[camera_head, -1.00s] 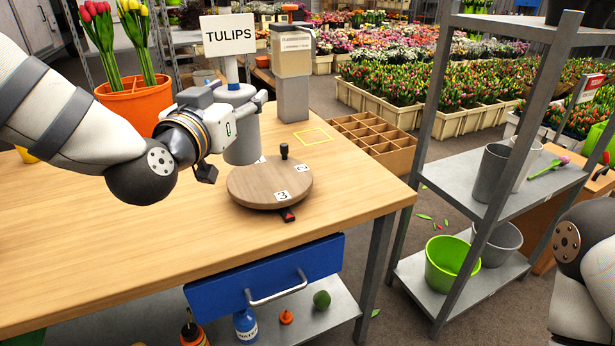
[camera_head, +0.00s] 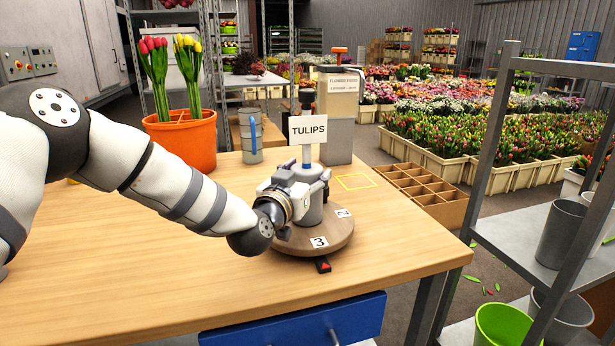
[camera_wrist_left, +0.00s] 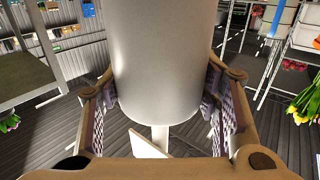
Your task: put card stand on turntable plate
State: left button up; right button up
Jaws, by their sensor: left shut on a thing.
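The card stand has a white sign reading TULIPS (camera_head: 308,129) on a short post above a grey cylindrical body (camera_head: 312,212). It is upright over the round wooden turntable plate (camera_head: 338,238), which has number cards on it. I cannot tell whether its bottom touches the plate. My left gripper (camera_head: 308,180) is shut on the body from the left. In the left wrist view the pale body (camera_wrist_left: 165,60) fills the space between the two padded fingers. The near edge of the plate shows a card with a 3 and a red pointer (camera_head: 323,265) below. My right gripper is out of view.
An orange pot (camera_head: 185,140) with red and yellow tulips and a grey jug (camera_head: 250,138) stand behind my left arm. A grey dispenser (camera_head: 338,115) stands behind the plate. A yellow outline (camera_head: 356,181) marks bare tabletop. The wooden table's (camera_head: 150,290) front is clear.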

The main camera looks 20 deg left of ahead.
pick_arm(q)
jog(key=shift+r, duration=0.2)
jog(key=shift+f, duration=0.2)
jog(key=o, duration=1.5)
jog(key=shift+c, duration=0.2)
jog(key=shift+s, duration=0.1)
jog(key=shift+s+r, duration=0.2)
jog(key=shift+r, duration=0.05)
jog(key=s+p, duration=0.2)
jog(key=s, duration=0.9)
jog(key=shift+s+a, duration=0.3)
jog(key=shift+a, duration=0.1)
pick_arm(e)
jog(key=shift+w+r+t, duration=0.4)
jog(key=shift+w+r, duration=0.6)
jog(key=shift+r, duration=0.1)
